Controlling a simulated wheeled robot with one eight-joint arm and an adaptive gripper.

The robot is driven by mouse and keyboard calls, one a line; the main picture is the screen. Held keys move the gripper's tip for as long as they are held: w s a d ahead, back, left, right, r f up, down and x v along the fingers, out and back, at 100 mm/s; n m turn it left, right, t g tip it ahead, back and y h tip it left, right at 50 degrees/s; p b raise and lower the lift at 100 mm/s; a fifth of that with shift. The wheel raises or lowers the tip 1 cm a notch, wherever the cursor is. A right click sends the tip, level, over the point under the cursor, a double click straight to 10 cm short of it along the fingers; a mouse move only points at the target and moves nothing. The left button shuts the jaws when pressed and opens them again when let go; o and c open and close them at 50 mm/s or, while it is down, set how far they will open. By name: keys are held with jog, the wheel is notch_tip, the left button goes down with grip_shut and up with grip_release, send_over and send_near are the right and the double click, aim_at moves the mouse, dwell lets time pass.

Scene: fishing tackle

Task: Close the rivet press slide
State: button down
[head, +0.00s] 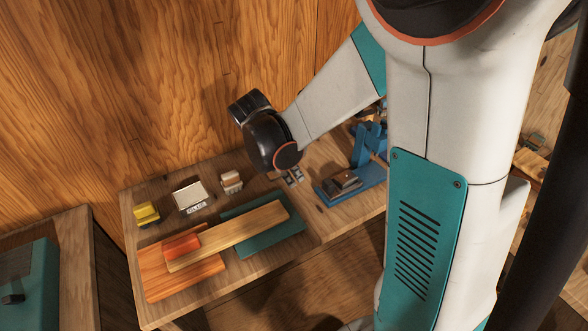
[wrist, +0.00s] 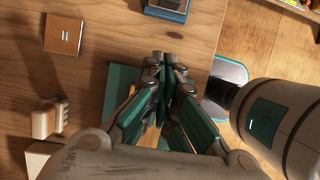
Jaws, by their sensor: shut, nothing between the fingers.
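The blue rivet press (head: 369,150) stands at the right of the workbench, partly hidden behind my arm. A dark and metallic block, apparently its slide (head: 345,181), sits on the press's blue base; I cannot tell how far it is open. In the wrist view only an edge of the blue base (wrist: 166,14) shows at the top. My gripper (wrist: 166,62) is shut and empty, with its fingertips together above the bench, apart from the press and pointing towards its side of the picture.
A teal mat (head: 262,238), a long wooden plank (head: 235,232) and an orange board (head: 182,270) lie at the bench front. A yellow block (head: 146,212), a labelled white container (head: 187,196) and a small brush-like block (head: 231,181) stand behind.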

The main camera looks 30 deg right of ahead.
aim_at(346, 176)
jog(key=b+x, duration=0.3)
jog(key=x, duration=0.6)
jog(key=shift+d+f, duration=0.2)
jog(key=shift+f, duration=0.1)
jog(key=shift+d+r+b, duration=0.2)
jog(key=shift+d+b, duration=0.2)
jog(key=shift+d, duration=0.75)
jog(key=shift+d+r, duration=0.1)
jog(key=shift+d, duration=0.55)
jog(key=d, duration=1.1)
jog(key=shift+w+d+b, duration=0.2)
jog(key=shift+w+b, duration=0.05)
jog(key=shift+b, duration=0.1)
jog(key=shift+a, duration=0.2)
